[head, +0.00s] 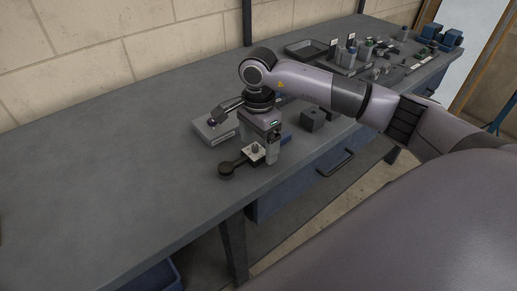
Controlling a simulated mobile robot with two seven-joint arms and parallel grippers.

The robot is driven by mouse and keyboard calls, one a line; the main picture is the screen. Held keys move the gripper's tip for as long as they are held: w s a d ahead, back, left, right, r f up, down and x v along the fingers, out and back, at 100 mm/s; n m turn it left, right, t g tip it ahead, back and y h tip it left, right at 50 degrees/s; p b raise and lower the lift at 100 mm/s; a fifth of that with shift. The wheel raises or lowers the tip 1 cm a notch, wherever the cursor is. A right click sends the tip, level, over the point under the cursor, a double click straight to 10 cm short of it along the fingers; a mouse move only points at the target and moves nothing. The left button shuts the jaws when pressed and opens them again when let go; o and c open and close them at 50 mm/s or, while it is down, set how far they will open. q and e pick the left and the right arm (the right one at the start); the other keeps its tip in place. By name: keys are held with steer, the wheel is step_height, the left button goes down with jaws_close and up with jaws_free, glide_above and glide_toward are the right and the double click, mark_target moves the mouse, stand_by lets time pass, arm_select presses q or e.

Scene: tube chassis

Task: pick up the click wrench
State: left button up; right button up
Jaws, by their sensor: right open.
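My right gripper (259,149) is open and points down over the bench, near its front edge. A dark tool with a round black end (227,170) lies just left of and below the gripper. Its bar runs toward a small light plate with a knob (254,151) under the jaws. I cannot tell for sure whether this tool is the click wrench. Another dark, bar-like tool (229,106) rests on a light grey block behind and left of the gripper; it could also be the wrench. The gripper hides part of this area. My left gripper is not in view.
The grey bench (110,180) is clear on the left. A dark block (312,119) stands right of the gripper. A shallow tray (305,48) and several small parts stand at the far right. A wall runs behind, and a blue drawer (300,185) is below.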

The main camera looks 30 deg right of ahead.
steer(key=shift+f, duration=0.45)
steer(key=shift+c, duration=0.3)
steer(key=c, duration=1.5)
steer(key=shift+r, duration=0.2)
steer(key=shift+c, duration=0.2)
